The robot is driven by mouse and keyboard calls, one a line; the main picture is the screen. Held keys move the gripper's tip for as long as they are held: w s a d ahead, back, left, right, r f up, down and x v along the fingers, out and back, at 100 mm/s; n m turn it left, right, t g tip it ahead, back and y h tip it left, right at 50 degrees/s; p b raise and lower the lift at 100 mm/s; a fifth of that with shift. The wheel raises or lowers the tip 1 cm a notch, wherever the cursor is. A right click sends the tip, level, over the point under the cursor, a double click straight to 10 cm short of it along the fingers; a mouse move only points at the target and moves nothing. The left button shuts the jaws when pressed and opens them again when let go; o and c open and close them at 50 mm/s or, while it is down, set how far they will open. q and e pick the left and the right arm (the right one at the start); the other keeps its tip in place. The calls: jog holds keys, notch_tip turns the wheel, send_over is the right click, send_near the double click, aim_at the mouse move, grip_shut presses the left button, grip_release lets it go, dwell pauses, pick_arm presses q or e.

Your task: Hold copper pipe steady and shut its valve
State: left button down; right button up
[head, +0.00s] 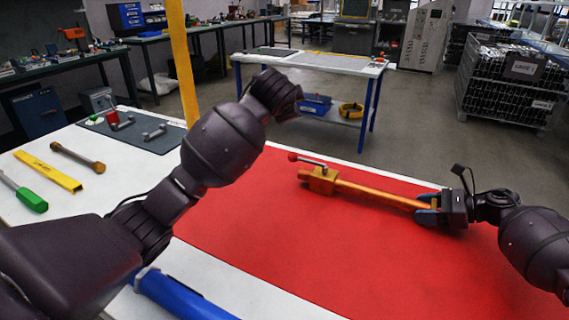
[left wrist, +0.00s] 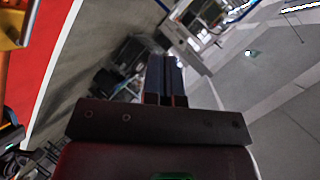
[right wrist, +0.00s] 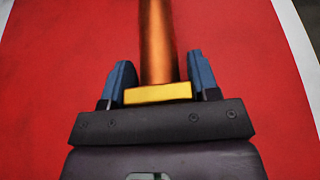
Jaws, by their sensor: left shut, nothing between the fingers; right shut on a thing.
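The copper pipe (head: 370,193) lies across the red mat, with a brass valve block (head: 323,182) at its left end. A lever with a red ball knob (head: 293,157) sits on top of the block and points left, roughly in line with the pipe. My right gripper (head: 428,208) is shut on the pipe's right end; in the right wrist view its fingers flank a yellow collar (right wrist: 157,93) on the pipe. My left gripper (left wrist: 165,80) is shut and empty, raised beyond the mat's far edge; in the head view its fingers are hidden. The valve block partly shows in the left wrist view (left wrist: 14,22).
The red mat (head: 270,240) is otherwise clear. At left on the white table lie a yellow level (head: 48,171), a brown-handled tool (head: 78,157), a green-ended tool (head: 30,201) and a dark mat (head: 140,137) with small parts. A yellow post (head: 180,60) stands behind my left arm.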

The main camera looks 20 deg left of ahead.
pick_arm(q)
jog(key=s+a+f+m+h, duration=0.1)
jog(key=s+f+m+h, duration=0.2)
jog(key=s+f+m, duration=0.2)
jog(key=s+a+f+m+t+h, duration=0.1)
jog(key=s+a+f+m+h, duration=0.1)
jog(key=s+f+m, duration=0.3)
jog(key=s+f+h, duration=0.1)
jog(key=s+f, duration=0.2)
jog(key=s, duration=0.1)
jog(key=shift+s+a+f, duration=0.2)
jog(key=shift+s+a, duration=0.05)
jog(key=shift+s, duration=0.1)
jog(key=shift+w, duration=0.1)
jog(key=x, duration=0.9)
jog(key=shift+w+d, duration=0.15)
jog(key=shift+d, duration=0.05)
jog(key=w, duration=0.3)
jog(key=shift+d+r, duration=0.15)
jog(key=shift+d, duration=0.25)
jog(key=shift+w+d+r, duration=0.1)
jog(key=shift+w+d, duration=0.05)
jog(key=shift+w, duration=0.45)
